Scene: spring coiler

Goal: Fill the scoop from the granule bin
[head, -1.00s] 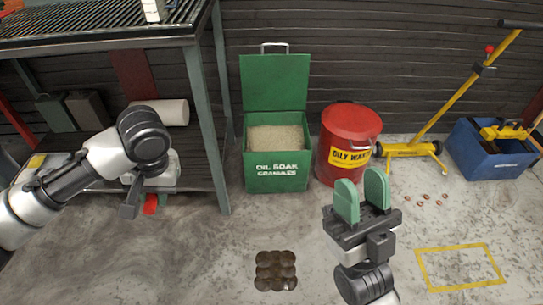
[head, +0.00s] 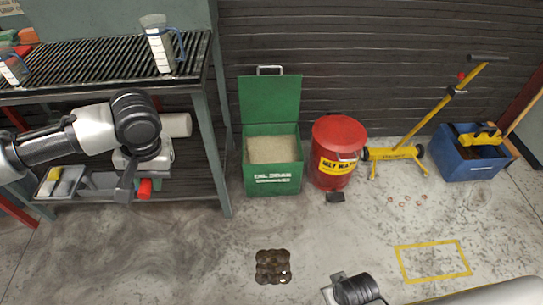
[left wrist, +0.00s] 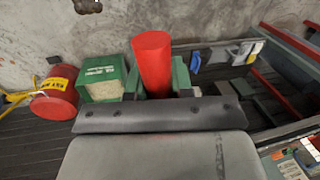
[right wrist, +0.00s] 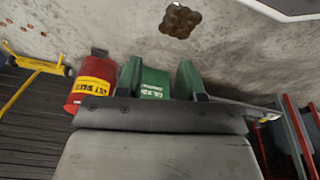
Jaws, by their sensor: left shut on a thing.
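The green granule bin (head: 272,178) stands on the floor with its lid up. Pale granules (head: 272,149) show inside. My left gripper (head: 138,188) is left of the bin, by the bench's lower shelf. In the left wrist view its green fingers are shut on a red cylinder (left wrist: 152,62), which looks like the scoop's handle; no scoop bowl can be made out. The red also shows in the head view (head: 145,188). My right gripper is largely out of the head view; in the right wrist view (right wrist: 158,80) its green fingers are apart and empty.
A steel bench (head: 222,150) with a slatted top stands left of the bin. A red oily-waste can (head: 337,140) is close on the bin's right. A yellow trolley (head: 400,152) and blue crate (head: 478,166) stand further right. A dark stain (head: 272,266) marks the open floor.

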